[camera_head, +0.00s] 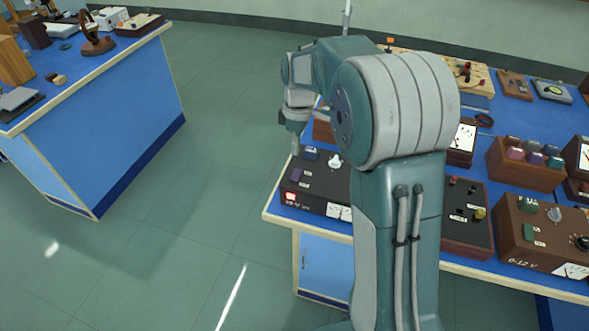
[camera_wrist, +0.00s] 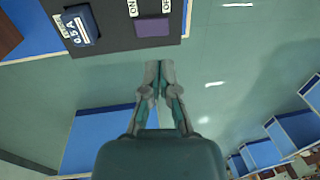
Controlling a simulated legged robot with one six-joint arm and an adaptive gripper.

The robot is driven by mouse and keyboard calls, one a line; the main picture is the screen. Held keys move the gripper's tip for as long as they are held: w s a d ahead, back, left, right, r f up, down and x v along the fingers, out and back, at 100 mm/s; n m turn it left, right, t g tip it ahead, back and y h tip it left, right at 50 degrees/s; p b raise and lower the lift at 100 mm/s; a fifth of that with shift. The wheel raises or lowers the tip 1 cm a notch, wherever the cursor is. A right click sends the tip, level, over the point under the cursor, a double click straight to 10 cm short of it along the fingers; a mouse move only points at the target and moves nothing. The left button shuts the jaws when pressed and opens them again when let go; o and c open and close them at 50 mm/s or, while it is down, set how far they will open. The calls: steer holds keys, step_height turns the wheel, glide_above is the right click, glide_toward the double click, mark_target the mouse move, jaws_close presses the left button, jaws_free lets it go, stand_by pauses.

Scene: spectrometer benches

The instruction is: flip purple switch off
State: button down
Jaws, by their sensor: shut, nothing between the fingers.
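The purple switch (camera_wrist: 152,28) sits on a black-topped instrument box (camera_wrist: 115,42) near the top of the wrist view. Labels reading ON and OFF are beside it, partly cut off by the frame. In the head view the purple switch (camera_head: 297,174) is on the left part of the same box (camera_head: 318,200). Which way the switch is tipped is hard to tell. My gripper (camera_wrist: 159,66) is shut and empty, its fingertips just below the switch in the wrist view and apart from it. In the head view my gripper (camera_head: 295,150) points down near the box's left edge.
A dark blue switch (camera_wrist: 77,25) beside a 0.5A label and a light knob (camera_head: 335,161) share the box. My arm hides part of the bench. More instrument boxes (camera_head: 545,235) stand at right. Another blue bench (camera_head: 110,125) stands at left, with open floor between.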

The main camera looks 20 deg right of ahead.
mark_target(296, 173)
steer(key=f, duration=0.5)
steer(key=s+f, duration=0.1)
steer(key=f, duration=0.1)
steer(key=shift+a+f, duration=0.25)
steer(key=shift+a, duration=0.1)
steer(key=shift+f+t, duration=0.25)
steer(key=shift+t, duration=0.05)
steer(key=shift+w+d+r, duration=0.2)
steer(key=shift+w+d, duration=0.25)
steer(key=shift+w, duration=0.2)
